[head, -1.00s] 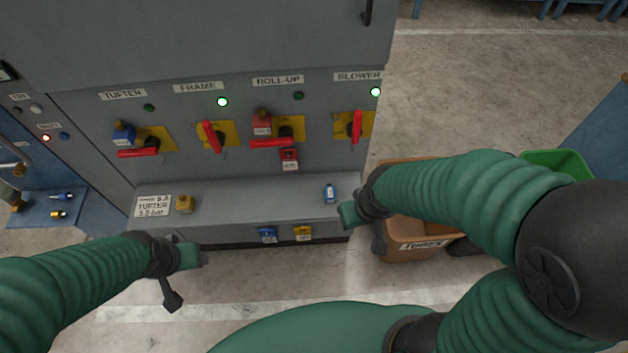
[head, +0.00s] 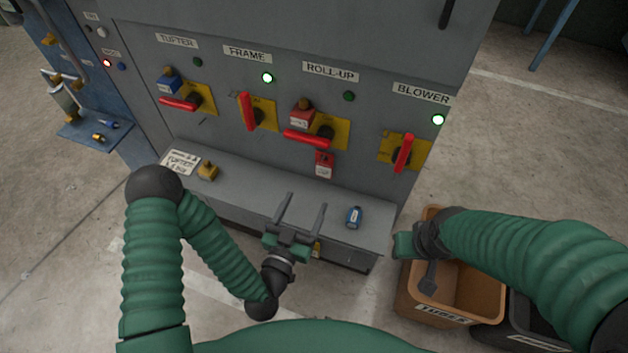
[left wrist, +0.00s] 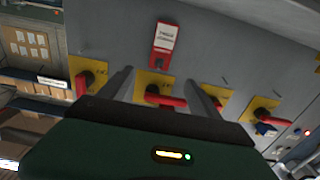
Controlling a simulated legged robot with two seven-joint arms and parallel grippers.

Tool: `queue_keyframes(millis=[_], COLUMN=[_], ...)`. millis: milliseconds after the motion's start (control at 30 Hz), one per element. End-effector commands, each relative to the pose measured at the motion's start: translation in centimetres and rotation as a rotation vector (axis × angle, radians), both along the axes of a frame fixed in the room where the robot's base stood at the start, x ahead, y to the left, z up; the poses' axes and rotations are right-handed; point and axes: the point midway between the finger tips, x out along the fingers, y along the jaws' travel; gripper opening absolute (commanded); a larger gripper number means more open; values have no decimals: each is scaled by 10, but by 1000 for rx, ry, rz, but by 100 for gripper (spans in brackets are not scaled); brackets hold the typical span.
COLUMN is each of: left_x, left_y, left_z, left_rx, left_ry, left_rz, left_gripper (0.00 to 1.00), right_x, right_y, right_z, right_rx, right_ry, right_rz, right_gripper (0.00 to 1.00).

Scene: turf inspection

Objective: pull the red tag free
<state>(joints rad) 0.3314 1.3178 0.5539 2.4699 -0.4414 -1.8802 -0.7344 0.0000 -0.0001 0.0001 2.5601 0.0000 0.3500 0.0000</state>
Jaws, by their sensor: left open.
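A red tag (head: 323,165) with a white label hangs on the grey panel just below the red ROLL-UP handle (head: 307,138). The tag also shows in the left wrist view (left wrist: 164,42), upper middle, beyond my fingers. A red lock (head: 302,116) with a brass-coloured top sits above that handle. My left gripper (head: 306,203) is open and empty, its two fingers pointing at the panel below the tag, apart from it. In the left wrist view the gripper (left wrist: 163,78) faces the ROLL-UP switch. My right gripper (head: 404,245) is at the right near the tan bin; its jaws are unclear.
The tan bin (head: 488,299) stands on the floor at the right. The other switches (head: 257,112) flank ROLL-UP.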

Motion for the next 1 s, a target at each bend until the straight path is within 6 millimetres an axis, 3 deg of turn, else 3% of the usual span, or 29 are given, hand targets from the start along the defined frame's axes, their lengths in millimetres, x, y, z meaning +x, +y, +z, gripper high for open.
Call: queue_keyframes(millis=[300, 500, 667, 933, 1000], left_x=[74, 112, 126, 128, 128], left_y=[-23, -36, -41, -41, -41], left_z=[1, 0, 0, 0, 0], left_rx=[-2, -2, -1, -1, -1], left_ry=[-3, 0, 1, 1, 1], left_rz=[2, 1, -1, -1, -1], left_gripper=[73, 73, 73, 73, 64], right_x=[0, 0, 0, 0, 0], right_y=[0, 0, 0, 0, 0], right_z=[2, 0, 0, 0, 0], right_rx=[0, 0, 0, 0, 0], right_ry=[0, 0, 0, 0, 0], right_rz=[0, 0, 0, 0, 0], right_gripper=[36, 36, 36, 36, 36])
